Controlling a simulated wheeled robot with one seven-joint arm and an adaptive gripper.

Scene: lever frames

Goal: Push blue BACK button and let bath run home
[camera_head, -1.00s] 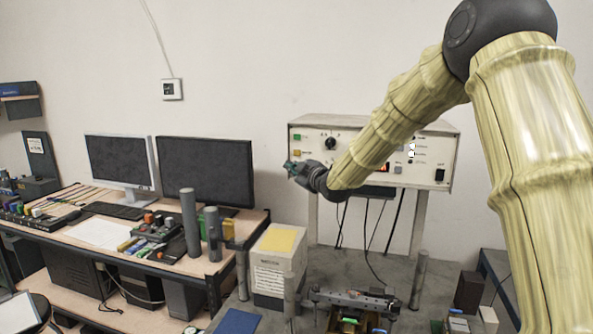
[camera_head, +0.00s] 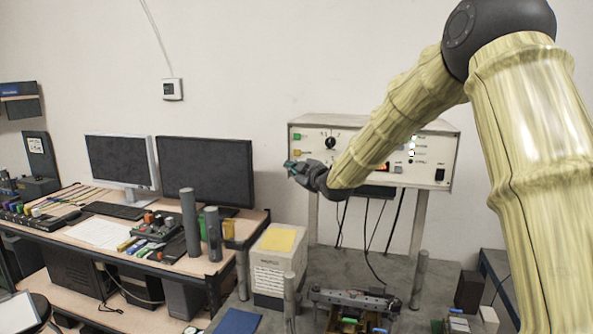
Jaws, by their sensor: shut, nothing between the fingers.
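A cream control box (camera_head: 446,155) stands on legs at the back, with a black knob (camera_head: 330,143), a green button (camera_head: 297,137) and an orange button (camera_head: 297,153) on its front face. My gripper (camera_head: 290,168) is shut and empty at the left end of the face, just below the orange button. I cannot tell whether its tips touch the panel. No blue BACK button shows; my gripper and forearm cover part of the panel. Below, a grey metal mechanism (camera_head: 352,301) sits on the bench and may include the bath.
A white box with a yellow top (camera_head: 279,240) stands left of the mechanism. Grey posts (camera_head: 418,280) rise from the bench. A desk with two monitors (camera_head: 205,170) is at the left. Cables hang below the control box.

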